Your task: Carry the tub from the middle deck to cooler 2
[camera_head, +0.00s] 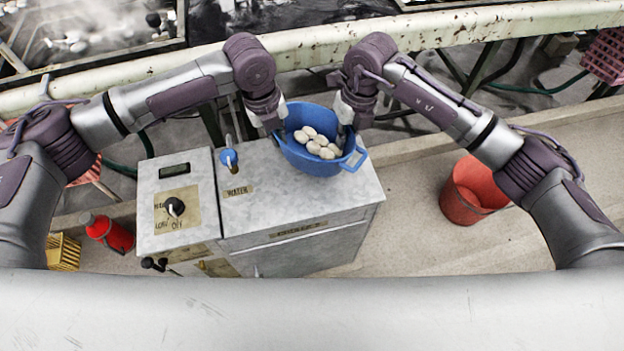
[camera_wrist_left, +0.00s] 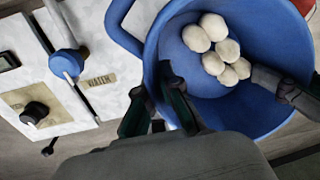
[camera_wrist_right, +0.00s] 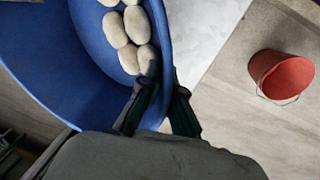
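A blue tub (camera_head: 318,168) with side handles holds several off-white cocoons (camera_head: 318,144). It is over the back right part of a grey metal unit's top (camera_head: 265,205); I cannot tell whether it rests there or hangs just above. The unit has a WATER label and a front label too small to read surely. My left gripper (camera_head: 276,122) has its fingers on both sides of the tub's left rim, seen in the left wrist view (camera_wrist_left: 152,84). My right gripper (camera_head: 346,122) pinches the right rim, seen in the right wrist view (camera_wrist_right: 163,82). The tub looks about level.
A control box with a black knob (camera_head: 174,206) and a blue tap (camera_head: 229,157) stand left of the tub. A red bucket (camera_head: 470,190) is on the floor at right. A red canister (camera_head: 108,233) and yellow crate (camera_head: 63,252) are at left. A long pale rail (camera_head: 450,28) runs behind.

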